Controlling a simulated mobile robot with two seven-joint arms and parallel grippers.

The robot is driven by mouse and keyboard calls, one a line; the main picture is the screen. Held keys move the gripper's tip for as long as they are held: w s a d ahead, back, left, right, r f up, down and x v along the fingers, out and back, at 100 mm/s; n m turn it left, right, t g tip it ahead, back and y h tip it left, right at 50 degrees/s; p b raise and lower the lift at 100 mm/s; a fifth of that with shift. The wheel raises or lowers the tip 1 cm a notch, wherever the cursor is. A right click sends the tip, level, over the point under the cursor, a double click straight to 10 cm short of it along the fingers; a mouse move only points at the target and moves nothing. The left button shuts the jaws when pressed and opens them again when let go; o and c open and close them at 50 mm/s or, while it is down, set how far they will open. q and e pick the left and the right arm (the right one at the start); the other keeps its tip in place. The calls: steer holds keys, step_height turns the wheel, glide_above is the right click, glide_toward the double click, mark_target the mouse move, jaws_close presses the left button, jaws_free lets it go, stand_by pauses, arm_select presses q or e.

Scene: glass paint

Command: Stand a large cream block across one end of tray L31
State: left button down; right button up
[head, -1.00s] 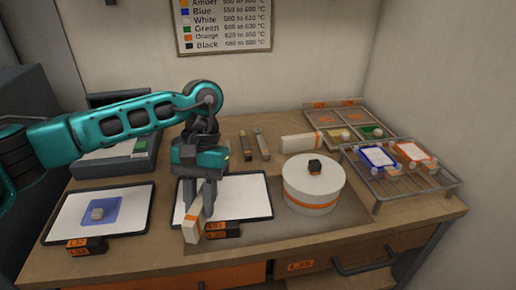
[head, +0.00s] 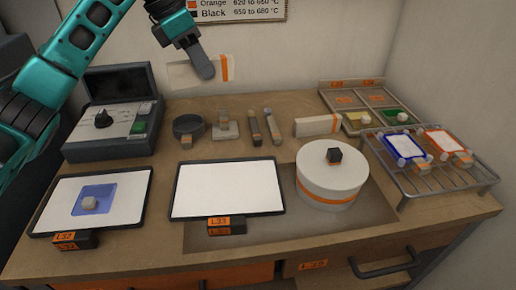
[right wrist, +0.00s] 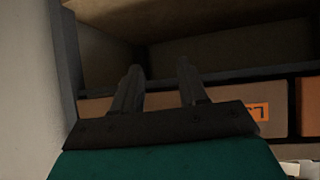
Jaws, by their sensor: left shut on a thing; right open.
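My left gripper (head: 194,55) is shut on a large cream block (head: 228,68) with an orange band. It holds the block high in front of the back wall, well above the table and apart from every tray. A finger covers part of the block. The middle tray (head: 284,195) is white with a dark rim and lies flat and empty; its orange front label is too small to read surely. Another cream block (head: 312,127) with an orange band lies behind the white drum. My right gripper (right wrist: 157,78) is open and empty, facing a shelf and drawer fronts.
The left tray (head: 135,190) holds a blue sheet with a small pale block. A white drum (head: 330,180) with a black knob stands right of the middle tray. A wire rack (head: 440,185) with two framed panes is at the right. A grey control box (head: 75,150) stands back left.

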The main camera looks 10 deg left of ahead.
arm_select(q)
steer(key=shift+w+a+r+n+t, duration=0.35)
steer(key=shift+r+n, duration=0.1)
steer(key=shift+n, duration=0.45)
steer(key=shift+a+f+y, duration=0.1)
steer(key=shift+f+y, duration=0.2)
steer(key=shift+f, duration=0.05)
glide_above(219, 149)
steer(key=s+a, duration=0.1)
steer(key=a, duration=0.1)
steer(key=f, duration=1.2)
steer(key=f+b, duration=0.1)
steer(key=f, duration=0.6)
steer(key=shift+d, duration=0.25)
steer(key=shift+f, duration=0.15)
steer(key=c, duration=0.9)
jaws_free()
steer(key=shift+s, duration=0.1)
